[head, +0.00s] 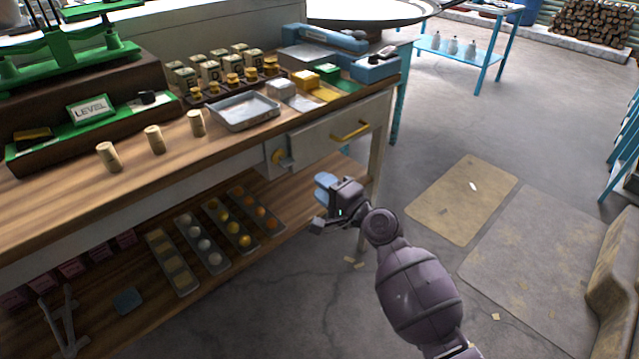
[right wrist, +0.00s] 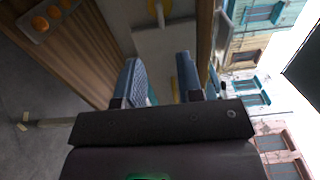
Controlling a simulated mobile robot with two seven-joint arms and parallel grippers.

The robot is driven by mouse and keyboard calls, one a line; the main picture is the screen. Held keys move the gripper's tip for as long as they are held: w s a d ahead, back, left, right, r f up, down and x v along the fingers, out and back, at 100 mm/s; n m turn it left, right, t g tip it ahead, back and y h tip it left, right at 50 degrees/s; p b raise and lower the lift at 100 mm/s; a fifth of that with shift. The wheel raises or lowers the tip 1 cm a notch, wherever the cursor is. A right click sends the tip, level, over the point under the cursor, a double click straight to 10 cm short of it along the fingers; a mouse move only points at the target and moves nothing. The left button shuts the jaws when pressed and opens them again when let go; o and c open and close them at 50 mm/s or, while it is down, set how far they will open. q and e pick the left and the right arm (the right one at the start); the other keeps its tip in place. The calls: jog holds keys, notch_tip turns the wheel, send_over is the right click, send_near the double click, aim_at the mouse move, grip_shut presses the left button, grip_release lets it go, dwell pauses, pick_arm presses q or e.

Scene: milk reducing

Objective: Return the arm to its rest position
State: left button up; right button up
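My right arm (head: 415,285) comes in from the bottom right in the head view. My right gripper (head: 320,203) is beside the front right of the workbench, below its drawer. In the right wrist view the two blue-padded fingers of the right gripper (right wrist: 158,75) stand apart, with nothing seen held between them. The drawer front shows behind the fingers there. My left gripper is not in view.
The workbench (head: 60,195) carries a metal tray (head: 243,111), several small cartons and wooden pegs. Its drawer (head: 325,135) has a yellow handle. The lower shelf (head: 135,325) holds trays of small items. Open floor (head: 420,145) lies to the right.

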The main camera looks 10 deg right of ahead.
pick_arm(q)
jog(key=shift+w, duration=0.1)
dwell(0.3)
pick_arm(e)
jog(key=s+d+n+h+p, duration=0.3)
jog(key=s+d+n+h, duration=0.3)
jog(key=s+d+n, duration=0.35)
pick_arm(q)
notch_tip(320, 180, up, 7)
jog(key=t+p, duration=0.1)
jog(key=p, duration=0.4)
pick_arm(e)
jog(key=s+d+f+n+g+h, duration=0.1)
jog(key=s+d+f, duration=0.2)
jog(key=s, duration=0.7)
jog(key=s+d+f+g+h, duration=0.1)
jog(key=s+d+f+h, duration=0.1)
jog(key=s, duration=0.9)
jog(key=s+d+f+n+g+h, duration=0.1)
jog(key=s+d+f, duration=0.4)
jog(key=s, duration=0.6)
jog(key=shift+s+n+g+h, duration=0.25)
jog(key=shift+n+g+h, duration=0.05)
jog(key=shift+n, duration=0.05)
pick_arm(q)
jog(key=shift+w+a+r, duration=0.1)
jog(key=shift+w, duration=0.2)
pick_arm(e)
jog(key=shift+o, duration=0.2)
jog(key=shift+w, duration=0.1)
